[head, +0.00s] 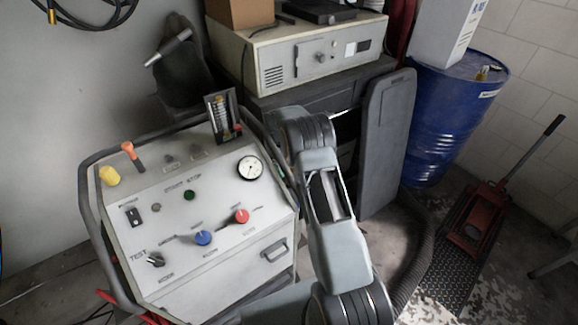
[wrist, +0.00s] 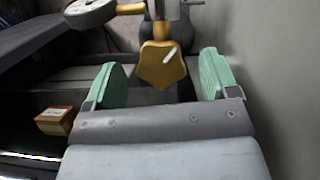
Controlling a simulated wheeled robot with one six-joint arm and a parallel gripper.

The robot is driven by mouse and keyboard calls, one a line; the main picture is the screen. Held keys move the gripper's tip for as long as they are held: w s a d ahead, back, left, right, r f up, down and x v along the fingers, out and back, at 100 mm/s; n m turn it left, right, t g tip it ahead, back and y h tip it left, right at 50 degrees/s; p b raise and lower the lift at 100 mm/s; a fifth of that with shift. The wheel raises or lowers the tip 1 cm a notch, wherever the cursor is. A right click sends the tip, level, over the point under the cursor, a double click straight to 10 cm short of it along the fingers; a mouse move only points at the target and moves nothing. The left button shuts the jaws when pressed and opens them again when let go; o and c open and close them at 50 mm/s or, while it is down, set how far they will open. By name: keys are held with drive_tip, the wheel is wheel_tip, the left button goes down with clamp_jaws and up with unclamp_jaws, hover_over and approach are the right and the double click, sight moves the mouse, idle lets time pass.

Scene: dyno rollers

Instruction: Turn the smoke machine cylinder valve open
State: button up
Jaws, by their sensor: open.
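The valve knob (wrist: 160,68) is a yellow-orange star-shaped handwheel with a white mark, at the upper middle of the wrist view. My gripper (wrist: 162,76) is open, with one green finger pad to the left of the knob and one to the right. Gaps show between the knob and both pads. I cannot tell whether the knob lies fully in depth between the pads. The smoke machine (head: 205,220) is a light grey console with knobs and a dial in the head view. My arm reaches past its right side, and my gripper is hidden there.
In the wrist view, a round gauge (wrist: 90,14) is at upper left, a small brown box (wrist: 55,120) at left and a grey wall (wrist: 275,70) at right. In the head view, a dark cabinet panel (head: 387,140) and blue drum (head: 445,115) stand right of my arm.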

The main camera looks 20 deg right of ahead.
drive_tip(key=v, duration=1.2)
drive_tip(key=shift+r+p, duration=0.1)
drive_tip(key=shift+p, duration=0.25)
